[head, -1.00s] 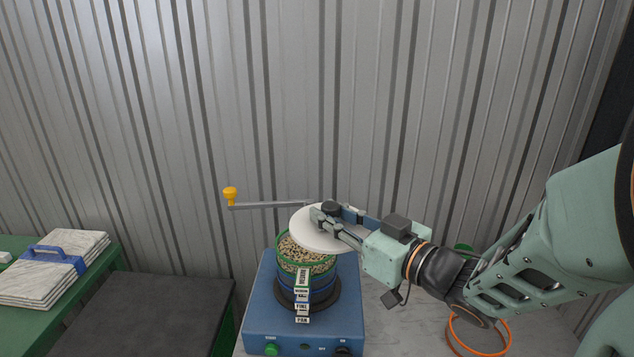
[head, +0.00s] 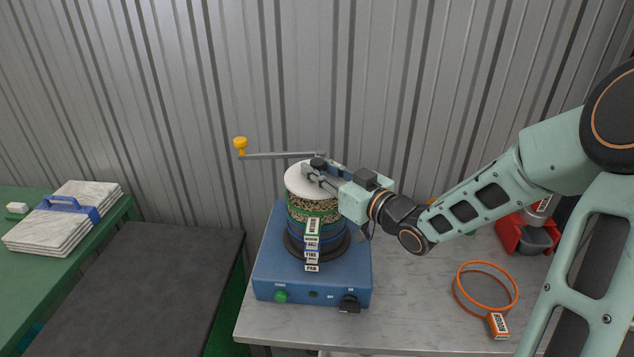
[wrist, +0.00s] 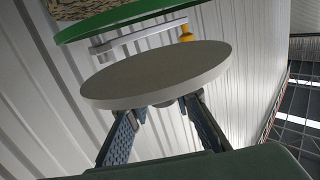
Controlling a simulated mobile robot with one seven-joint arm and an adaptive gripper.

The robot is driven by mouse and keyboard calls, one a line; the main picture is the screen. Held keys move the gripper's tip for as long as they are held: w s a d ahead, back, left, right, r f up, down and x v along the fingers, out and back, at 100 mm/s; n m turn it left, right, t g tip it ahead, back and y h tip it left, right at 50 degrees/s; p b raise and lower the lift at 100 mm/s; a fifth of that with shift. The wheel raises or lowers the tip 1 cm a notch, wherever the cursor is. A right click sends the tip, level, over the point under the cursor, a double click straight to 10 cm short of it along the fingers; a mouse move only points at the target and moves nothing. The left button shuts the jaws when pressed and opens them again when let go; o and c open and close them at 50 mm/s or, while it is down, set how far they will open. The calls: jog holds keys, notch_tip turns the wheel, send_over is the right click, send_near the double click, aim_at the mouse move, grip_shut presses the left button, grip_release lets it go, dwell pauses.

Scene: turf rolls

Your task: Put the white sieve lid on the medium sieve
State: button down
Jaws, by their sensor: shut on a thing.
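The white sieve lid (head: 298,177) is held roughly level above the sieve stack. My gripper (head: 314,172) is shut on it, apparently at its knob, which is mostly hidden by the fingers. The medium sieve (head: 313,218), with a green rim and pale grains inside, tops the stack on the blue shaker. Grains show below the lid's near edge, so the lid is apart from the sieve. In the wrist view the lid (wrist: 160,75) sits at my fingers (wrist: 160,120), with a gap between it and the green rim (wrist: 125,18).
The blue shaker base (head: 312,275) stands on a grey-topped table (head: 420,310). A crank arm with a yellow knob (head: 240,146) reaches left behind the lid. An orange ring (head: 485,288) with a label lies to the right. A red container (head: 515,230) stands behind it.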

jog(key=shift+w+a+f, duration=0.1)
jog(key=shift+w+f, duration=0.1)
jog(key=shift+f, duration=1.65)
jog(key=shift+f+b, duration=0.2)
jog(key=shift+b, duration=0.2)
jog(key=c, duration=1.7)
grip_release()
jog(key=shift+r, duration=0.1)
